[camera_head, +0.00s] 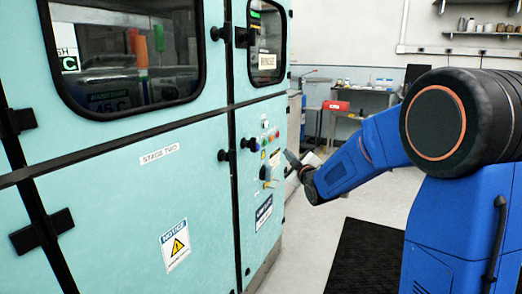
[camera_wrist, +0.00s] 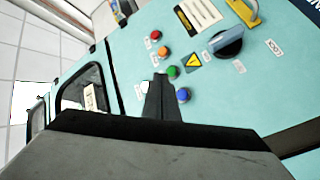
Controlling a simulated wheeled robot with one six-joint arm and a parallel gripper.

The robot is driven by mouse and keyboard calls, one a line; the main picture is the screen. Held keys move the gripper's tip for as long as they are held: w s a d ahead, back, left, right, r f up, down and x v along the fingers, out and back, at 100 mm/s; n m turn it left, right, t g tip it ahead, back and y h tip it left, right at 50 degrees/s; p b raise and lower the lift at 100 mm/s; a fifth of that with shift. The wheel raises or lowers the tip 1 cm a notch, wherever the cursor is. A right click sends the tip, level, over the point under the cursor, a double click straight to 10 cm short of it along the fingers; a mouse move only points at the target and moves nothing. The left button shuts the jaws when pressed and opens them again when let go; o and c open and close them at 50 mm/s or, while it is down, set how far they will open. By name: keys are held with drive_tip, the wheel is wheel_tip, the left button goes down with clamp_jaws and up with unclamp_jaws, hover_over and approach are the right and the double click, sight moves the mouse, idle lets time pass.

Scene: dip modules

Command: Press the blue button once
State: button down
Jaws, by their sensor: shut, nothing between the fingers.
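The blue button (camera_wrist: 183,95) sits on the teal control panel (camera_wrist: 215,115) in the wrist view. My gripper (camera_wrist: 158,80) is shut and empty, seen as one dark narrow shape. Its tip appears just left of the blue button, between it and the white button (camera_wrist: 146,86), and near the green button (camera_wrist: 172,72). I cannot tell how far the tip is from the panel.
Red (camera_wrist: 155,35) and orange (camera_wrist: 163,53) buttons, a yellow warning triangle (camera_wrist: 193,63) and a dark rotary knob (camera_wrist: 228,42) are close by on the panel. A dark floor mat (camera_head: 365,255) and a workbench (camera_head: 360,90) lie to the right in the head view.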

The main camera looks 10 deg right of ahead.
idle(0.4)
drive_tip(key=w+a, duration=0.5)
drive_tip(key=a, duration=0.2)
idle(0.4)
drive_tip(key=shift+w+a, duration=0.2)
idle(1.9)
drive_tip(key=shift+w+a, duration=0.15)
drive_tip(key=shift+a, duration=0.05)
drive_tip(key=shift+w+a, duration=0.25)
drive_tip(key=shift+a, duration=0.1)
idle(0.9)
drive_tip(key=shift+d, duration=0.1)
drive_tip(key=shift+s+d, duration=0.5)
drive_tip(key=shift+d, duration=0.1)
idle(0.4)
drive_tip(key=shift+s+d, duration=0.75)
drive_tip(key=shift+d, duration=0.25)
drive_tip(key=shift+s+d, duration=0.7)
drive_tip(key=shift+d, duration=0.3)
